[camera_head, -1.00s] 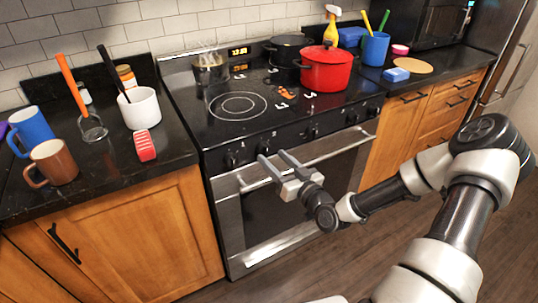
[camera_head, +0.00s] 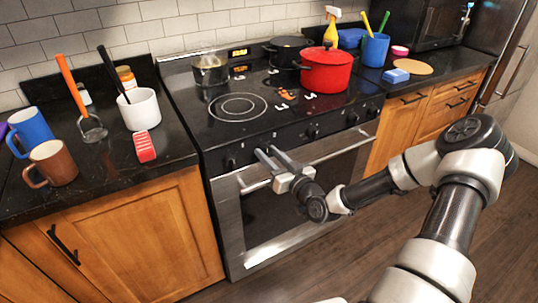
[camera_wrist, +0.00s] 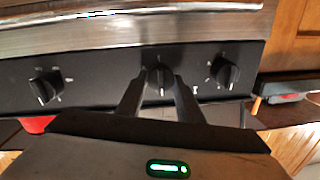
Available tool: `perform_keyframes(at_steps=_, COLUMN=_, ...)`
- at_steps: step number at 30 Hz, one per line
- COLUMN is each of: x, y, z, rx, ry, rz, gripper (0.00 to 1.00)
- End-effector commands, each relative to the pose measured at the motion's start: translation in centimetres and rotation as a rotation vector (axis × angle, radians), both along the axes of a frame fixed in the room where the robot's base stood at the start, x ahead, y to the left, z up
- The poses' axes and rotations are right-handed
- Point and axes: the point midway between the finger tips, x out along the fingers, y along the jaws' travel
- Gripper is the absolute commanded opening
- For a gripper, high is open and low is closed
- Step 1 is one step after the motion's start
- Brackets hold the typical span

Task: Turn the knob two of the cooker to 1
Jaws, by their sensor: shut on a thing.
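The cooker (camera_head: 215,135) is black with a steel oven door and a row of dark knobs on its front panel. My gripper (camera_head: 265,151) is at this panel, at the second knob from the left. In the wrist view, my gripper (camera_wrist: 160,70) has its fingers on either side of that knob (camera_wrist: 160,82), shut on it. The knob's white mark points down in that view, which appears upside down. In the head view the fingers largely hide this knob. The first knob (camera_head: 231,162) and the third knob (camera_head: 312,132) stand clear on either side.
The oven handle (camera_head: 335,153) runs just below the knobs, close to my gripper. A red pot (camera_head: 327,72), a black pot (camera_head: 287,50) and a glass pot (camera_head: 210,70) stand on the hob.

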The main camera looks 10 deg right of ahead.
Motion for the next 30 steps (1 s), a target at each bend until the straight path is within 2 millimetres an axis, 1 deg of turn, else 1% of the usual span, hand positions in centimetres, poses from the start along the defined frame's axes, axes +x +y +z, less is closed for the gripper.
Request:
perform_keyframes(at_steps=5, x=-0.02, y=0.0, z=-0.08, rx=0.033, ry=0.011, rz=0.001, gripper=0.11)
perform_keyframes(at_steps=11, x=-0.02, y=0.0, z=-0.18, rx=0.136, ry=0.043, rz=0.001, gripper=0.11)
perform_keyframes(at_steps=30, x=-0.05, y=0.01, z=-0.34, rx=0.689, ry=0.225, rz=0.001, gripper=0.11)
